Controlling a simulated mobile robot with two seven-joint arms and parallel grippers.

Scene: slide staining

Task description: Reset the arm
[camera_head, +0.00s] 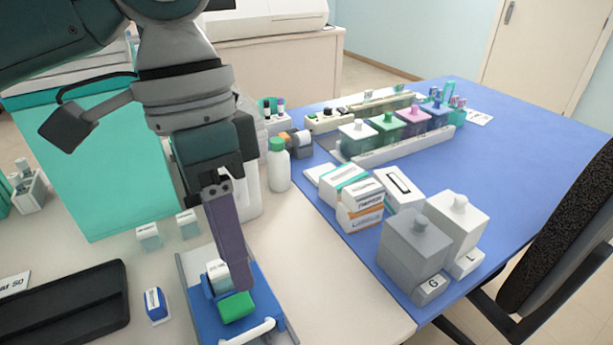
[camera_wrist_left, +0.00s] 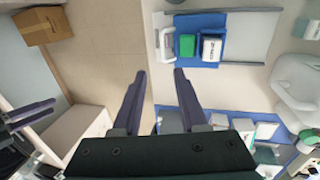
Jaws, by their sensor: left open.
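My left gripper (camera_head: 240,285) hangs in the left-centre of the head view, its purple finger in front of a blue tray (camera_head: 265,312). In the left wrist view the left gripper (camera_wrist_left: 158,73) has its two fingers spread with nothing between them. The tray holds a green block (camera_head: 237,306) and a white labelled box (camera_head: 217,272). It also shows in the left wrist view (camera_wrist_left: 206,20), beyond the fingertips. Dark purple fingers, which look like my right gripper (camera_wrist_left: 32,113), show at the left edge of the wrist view; their opening is unclear.
A blue mat (camera_head: 510,150) bears a row of staining jars, small boxes, and grey (camera_head: 411,240) and white (camera_head: 458,222) lidded containers. A white bottle with a green cap (camera_head: 279,168) stands by the arm. A black keyboard-like slab (camera_head: 65,305) lies at lower left. A dark chair (camera_head: 565,235) is at right.

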